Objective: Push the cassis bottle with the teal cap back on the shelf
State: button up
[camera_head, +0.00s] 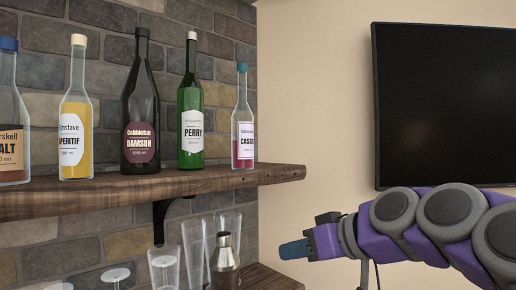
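The cassis bottle (243,125) has a teal cap, clear glass and dark pink contents behind a white label. It stands upright near the right end of the wooden shelf (90,197). My gripper (294,249) is at the right, lower than the shelf top and to the right of the bottle, apart from it. Its blue tip points left. From this side I cannot tell whether the fingers are open or shut.
A green perry bottle (190,120) stands left of the cassis bottle. Further left are a dark damson bottle (140,110), a yellow aperitif bottle (76,120) and a malt bottle (10,125). Below, glasses (193,250) and a metal shaker (224,265) stand. A television (445,105) hangs at right.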

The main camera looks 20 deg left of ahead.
jog(key=w+r+n+t+y+p, duration=0.15)
jog(key=w+r, duration=0.25)
jog(key=r, duration=0.4)
jog(key=w+r+n+t+y+p, duration=0.1)
jog(key=w+r+y+p, duration=0.2)
jog(key=r, duration=0.5)
jog(key=p, duration=0.2)
send_near(250, 157)
jog(key=p+x, duration=0.1)
jog(key=x, duration=0.2)
jog(key=p+x, duration=0.1)
jog(key=x, duration=0.2)
jog(key=shift+s+a+f, duration=0.1)
jog(key=shift+a+f, duration=0.1)
jog(key=shift+a, duration=0.15)
jog(key=shift+w+a+r+p, duration=0.1)
jog(key=shift+w+a+p, duration=0.15)
jog(key=shift+a+p, duration=0.4)
jog(key=shift+w+d+r+m+p, duration=0.2)
jog(key=shift+d+m+p, duration=0.1)
jog(key=shift+d, duration=0.4)
jog(key=shift+w+a+f+p, duration=0.1)
jog(key=shift+a+p, duration=0.1)
jog(key=shift+a, duration=0.55)
jog(key=shift+w+a+f+p, duration=0.1)
jog(key=shift+a+p, duration=0.1)
jog(key=shift+a, duration=0.55)
jog(key=shift+w, duration=0.15)
